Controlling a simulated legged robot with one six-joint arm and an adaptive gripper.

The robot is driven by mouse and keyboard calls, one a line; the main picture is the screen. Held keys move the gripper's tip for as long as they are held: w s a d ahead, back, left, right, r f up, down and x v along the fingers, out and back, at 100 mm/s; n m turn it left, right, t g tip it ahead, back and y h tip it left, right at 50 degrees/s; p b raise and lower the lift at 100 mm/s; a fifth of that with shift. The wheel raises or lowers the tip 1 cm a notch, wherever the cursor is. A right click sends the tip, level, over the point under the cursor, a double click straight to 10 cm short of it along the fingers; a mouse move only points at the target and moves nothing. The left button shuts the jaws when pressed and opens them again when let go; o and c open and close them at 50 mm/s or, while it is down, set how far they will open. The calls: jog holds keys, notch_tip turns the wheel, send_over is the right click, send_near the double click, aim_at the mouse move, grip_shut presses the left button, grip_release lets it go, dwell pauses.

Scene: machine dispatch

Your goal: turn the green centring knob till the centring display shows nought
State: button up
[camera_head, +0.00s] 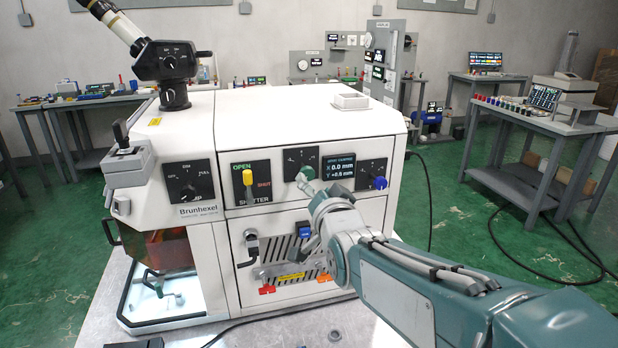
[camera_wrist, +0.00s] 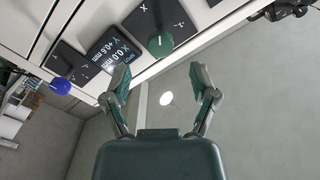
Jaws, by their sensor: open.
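The green knob (camera_head: 306,174) sits on a black panel on the white machine's front, left of the display. The display (camera_head: 340,166) reads X 0.0 mm and Y +0.6 mm; it also shows tilted in the wrist view (camera_wrist: 112,53). In the wrist view my gripper (camera_wrist: 161,76) is open and empty. The green knob (camera_wrist: 160,45) lies beyond its fingertips, roughly midway between them, with a pale mark on its face. The fingers look apart from the knob. In the head view my wrist is just below the knob and hides part of the machine's front.
A blue knob (camera_head: 380,183) is right of the display. A yellow shutter lever (camera_head: 248,178) is to the left. A black handle (camera_head: 250,245) and a blue part (camera_head: 305,231) stick out lower down. A bench (camera_head: 535,115) stands at the right.

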jog(key=s+d, duration=0.1)
jog(key=s, duration=0.5)
jog(key=s+d+f+n+g+h, duration=0.1)
jog(key=s+d+f+g, duration=0.3)
jog(key=s, duration=0.6)
jog(key=s+d+f+n+g+h, duration=0.2)
jog(key=s+d+f+g, duration=0.3)
jog(key=s+f+g, duration=0.3)
notch_tip(320, 180, down, 2)
jog(key=shift+s+n, duration=0.9)
jog(key=shift+s, duration=0.25)
